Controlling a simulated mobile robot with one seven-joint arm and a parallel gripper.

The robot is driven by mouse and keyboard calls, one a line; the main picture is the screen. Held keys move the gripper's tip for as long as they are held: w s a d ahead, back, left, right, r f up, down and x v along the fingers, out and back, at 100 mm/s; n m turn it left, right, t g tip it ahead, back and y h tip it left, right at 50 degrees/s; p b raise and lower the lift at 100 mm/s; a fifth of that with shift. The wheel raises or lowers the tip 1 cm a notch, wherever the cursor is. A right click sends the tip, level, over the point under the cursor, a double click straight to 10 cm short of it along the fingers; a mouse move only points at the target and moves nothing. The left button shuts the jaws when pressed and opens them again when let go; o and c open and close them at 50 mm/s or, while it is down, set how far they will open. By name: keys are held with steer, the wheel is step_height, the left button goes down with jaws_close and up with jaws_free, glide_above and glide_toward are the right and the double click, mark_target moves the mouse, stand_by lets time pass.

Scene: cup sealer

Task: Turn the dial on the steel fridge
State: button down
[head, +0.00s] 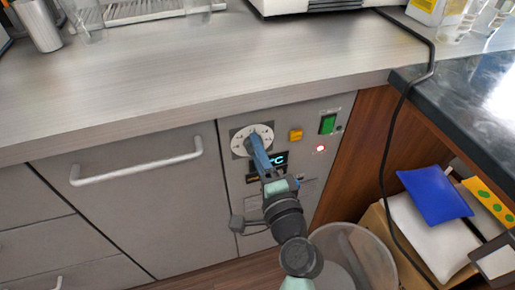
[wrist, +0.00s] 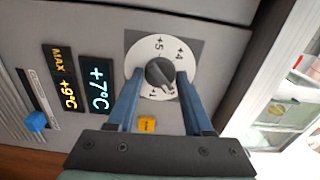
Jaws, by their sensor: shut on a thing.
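The dial (head: 240,137) is a round white plate on the steel fridge (head: 135,215), at the upper left of its control panel. In the wrist view it has a dark grey centre knob (wrist: 160,73) and printed numbers such as +5 and +4. My gripper (head: 255,142) reaches up to the dial from below. In the wrist view its blue fingers (wrist: 161,76) stand on either side of the knob and are shut on it. A lit display (wrist: 97,86) reads +7°C. In the head view my fingers hide part of the dial.
A fridge door handle (head: 137,163) is at left. A clear bin (head: 365,245) and a hanging black cable (head: 392,135) are at right.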

stand_by(0.5)
steer(key=shift+c, duration=1.5)
jaws_free()
steer(key=v, duration=1.3)
